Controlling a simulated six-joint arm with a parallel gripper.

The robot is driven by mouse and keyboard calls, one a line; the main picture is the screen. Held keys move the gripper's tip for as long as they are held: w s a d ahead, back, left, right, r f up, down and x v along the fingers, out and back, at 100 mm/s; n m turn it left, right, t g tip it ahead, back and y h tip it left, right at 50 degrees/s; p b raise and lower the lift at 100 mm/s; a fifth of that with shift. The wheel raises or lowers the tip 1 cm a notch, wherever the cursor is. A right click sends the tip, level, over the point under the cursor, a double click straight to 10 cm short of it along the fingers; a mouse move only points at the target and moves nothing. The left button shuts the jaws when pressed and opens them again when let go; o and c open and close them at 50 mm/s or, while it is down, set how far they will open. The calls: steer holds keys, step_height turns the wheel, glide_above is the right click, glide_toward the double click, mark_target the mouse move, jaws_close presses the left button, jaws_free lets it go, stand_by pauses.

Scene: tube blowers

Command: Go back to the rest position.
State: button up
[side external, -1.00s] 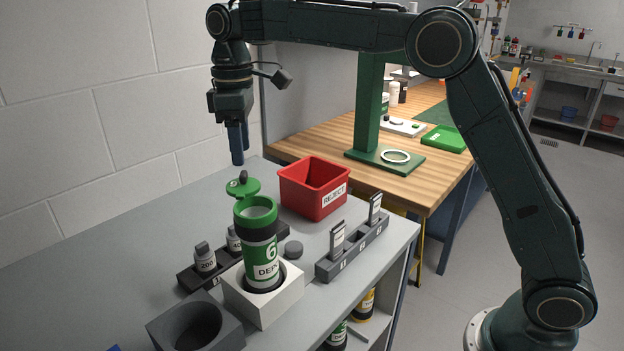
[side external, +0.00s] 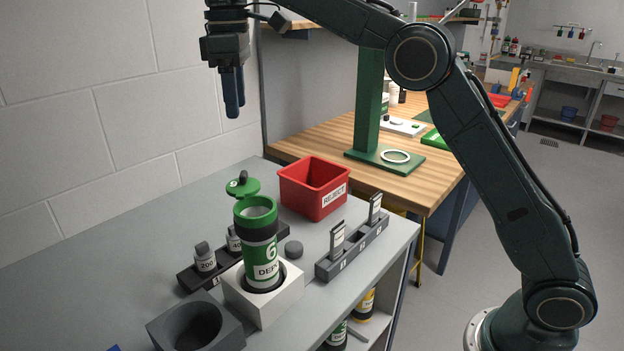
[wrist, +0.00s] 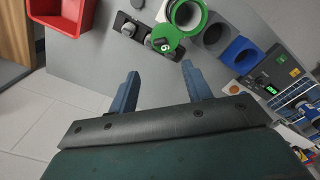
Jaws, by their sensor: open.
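My gripper (side external: 234,93) points down, empty, high above the grey bench, well clear of everything below it. In the wrist view its two blue fingers (wrist: 158,85) are spread apart with nothing between them.
A red REJECT bin (side external: 314,188) stands behind the canister. Other things on the bench are a dark holder (side external: 196,325) with a round hole, a rack with small weights (side external: 204,259) and a slotted rack (side external: 352,247). A wall is at left; the air around my gripper is free.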

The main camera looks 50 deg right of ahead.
steer(key=shift+r, duration=0.2)
stand_by(0.4)
steer(key=s+d+r+m+t, duration=0.15)
steer(key=s+d, duration=0.25)
steer(key=s, duration=0.4)
steer(key=s+d+r+m+t, duration=0.1)
steer(key=s+d+m+t, duration=0.2)
steer(key=s, duration=0.5)
steer(key=s+d+f+m, duration=0.2)
steer(key=s+f, duration=0.5)
steer(key=s, duration=0.2)
steer(key=s+d+f+m+t, duration=0.1)
steer(key=s+d+f+m, duration=0.1)
steer(key=s+f, duration=0.5)
steer(key=shift+s+d, duration=0.2)
steer(key=shift+s, duration=0.75)
